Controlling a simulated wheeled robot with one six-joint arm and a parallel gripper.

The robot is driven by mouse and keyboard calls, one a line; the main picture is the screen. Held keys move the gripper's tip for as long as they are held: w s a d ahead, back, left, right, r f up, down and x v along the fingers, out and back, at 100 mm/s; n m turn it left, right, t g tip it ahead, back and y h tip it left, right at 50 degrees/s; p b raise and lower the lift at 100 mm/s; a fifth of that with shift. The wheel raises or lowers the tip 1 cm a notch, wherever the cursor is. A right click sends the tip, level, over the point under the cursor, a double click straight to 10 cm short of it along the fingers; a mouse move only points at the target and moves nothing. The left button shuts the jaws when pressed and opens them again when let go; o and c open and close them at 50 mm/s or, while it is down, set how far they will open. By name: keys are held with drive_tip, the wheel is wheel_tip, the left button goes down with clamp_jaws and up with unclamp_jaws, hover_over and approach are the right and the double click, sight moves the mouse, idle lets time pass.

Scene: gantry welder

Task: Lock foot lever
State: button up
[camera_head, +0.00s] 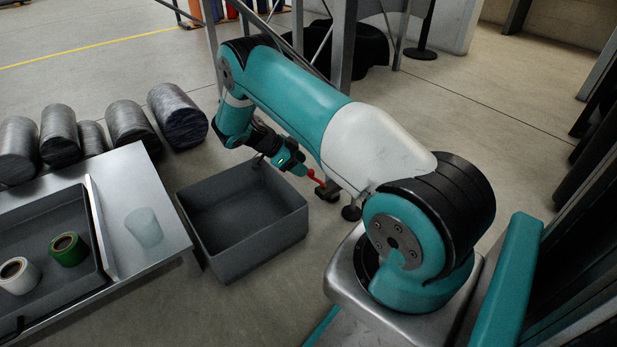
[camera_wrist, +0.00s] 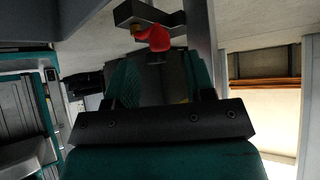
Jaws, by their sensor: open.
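The foot lever (camera_head: 317,178) is a small red piece on a dark bracket, low at the foot of a metal frame. In the wrist view the red lever (camera_wrist: 154,38) sits beyond my fingertips, a little left of centre, below a grey bracket. My gripper (camera_head: 292,163) is open and reaches down close to the lever's left. In the wrist view, my gripper (camera_wrist: 160,75) has its two teal fingers spread, with no object held between them. I cannot tell whether a finger touches the lever. My arm hides part of the frame.
A grey open bin (camera_head: 290,222) stands on the floor left of the lever. A metal table (camera_head: 150,262) with a dark tray (camera_head: 52,297) and rolls is at the left. Several dark wrapped rolls (camera_head: 178,115) lie behind it. Frame legs (camera_head: 342,45) rise behind my arm.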

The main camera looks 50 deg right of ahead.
drive_tip(key=shift+b+x, duration=0.6)
drive_tip(key=shift+x, duration=1.35)
drive_tip(key=c, duration=0.9)
